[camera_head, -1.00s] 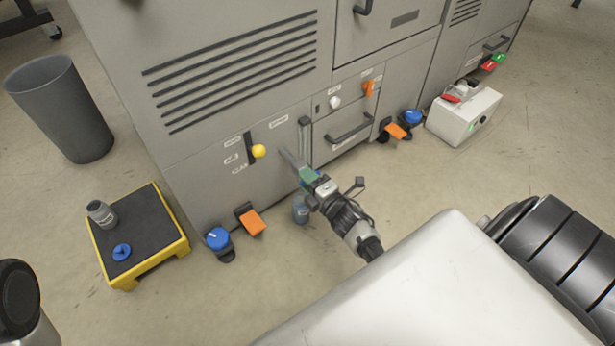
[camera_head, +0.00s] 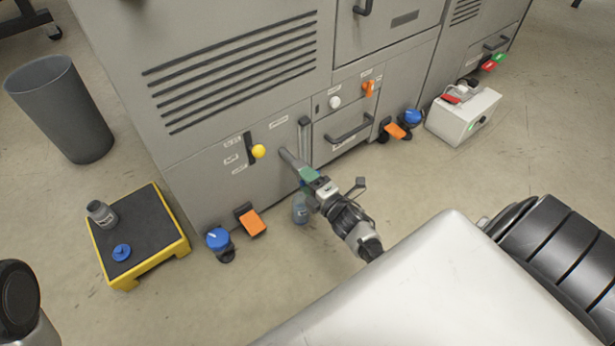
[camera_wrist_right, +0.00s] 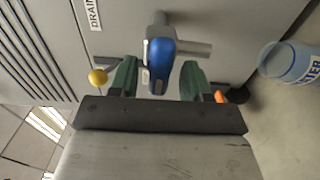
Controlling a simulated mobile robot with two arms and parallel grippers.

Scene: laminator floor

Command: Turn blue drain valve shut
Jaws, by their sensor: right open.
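The blue drain valve handle (camera_wrist_right: 161,62) shows in the right wrist view, on a grey pipe stub under a label that reads "DRAIN". It points along the gap between the two green fingers of my right gripper (camera_wrist_right: 158,78). The fingers are open, one on each side of the handle, with a visible gap on both sides. In the head view my right gripper (camera_head: 308,176) is low at the front of the grey machine and hides most of the valve. My left gripper is not in view.
A bluish container (camera_head: 300,209) stands on the floor just below my right gripper. An orange pedal (camera_head: 252,222) and a blue knob (camera_head: 218,239) are to its left. A yellow-edged step (camera_head: 166,257) holds a grey bottle (camera_head: 101,213). A yellow ball knob (camera_head: 258,151) is nearby.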

